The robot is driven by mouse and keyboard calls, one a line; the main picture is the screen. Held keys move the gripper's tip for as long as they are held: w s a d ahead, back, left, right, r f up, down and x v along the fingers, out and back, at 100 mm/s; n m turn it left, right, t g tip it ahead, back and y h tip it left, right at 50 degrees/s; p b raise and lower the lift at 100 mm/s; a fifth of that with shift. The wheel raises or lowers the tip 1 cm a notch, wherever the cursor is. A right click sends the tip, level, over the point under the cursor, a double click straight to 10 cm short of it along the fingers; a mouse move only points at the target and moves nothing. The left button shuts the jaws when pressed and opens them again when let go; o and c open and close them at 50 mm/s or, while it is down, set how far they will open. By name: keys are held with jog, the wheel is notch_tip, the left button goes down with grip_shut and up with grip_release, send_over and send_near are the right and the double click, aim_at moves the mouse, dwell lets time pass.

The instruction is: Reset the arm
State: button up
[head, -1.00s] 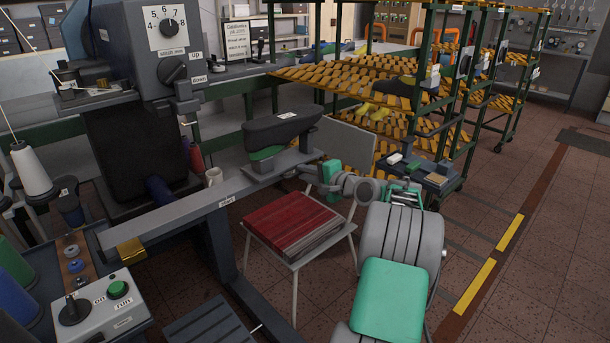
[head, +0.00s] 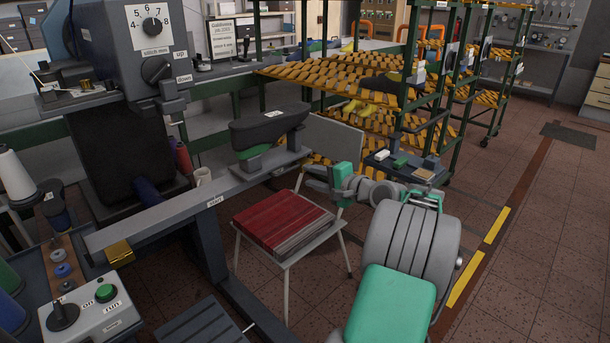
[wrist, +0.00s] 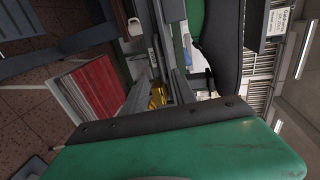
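My arm reaches up from the bottom right in the head view, with green and grey links. My gripper (head: 318,180) is at its far end, pointing left. It is beside the dark shoe last (head: 268,130), a little lower and to its right, and above the right side of the red stack (head: 282,220). In the wrist view a green block with a dark strip, which seems part of my gripper, fills the lower part. I see nothing held, but the finger gap is too small to tell. The last also shows in the wrist view (wrist: 226,50).
The last sits on a grey machine beam (head: 180,215). The red stack lies on a white chair-like stand under my gripper. A rack (head: 330,75) with yellow slatted shelves stands behind. A control box (head: 85,310) is at bottom left.

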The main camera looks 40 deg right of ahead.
jog(key=w+a+r+n+g+y+p, duration=0.15)
jog(key=a+n+g+p, duration=0.55)
jog(key=a, duration=1.5)
jog(key=s+a+n+g+h+p, duration=0.1)
jog(key=s+a+n, duration=0.4)
jog(key=s, duration=0.6)
jog(key=s+a+n+g+h+p, duration=0.2)
jog(key=s+a+n+g+p, duration=0.1)
jog(key=s+a, duration=0.6)
jog(key=shift+s+f+n+g, duration=0.3)
jog(key=shift+s+n+g, duration=0.5)
jog(key=shift+s, duration=0.4)
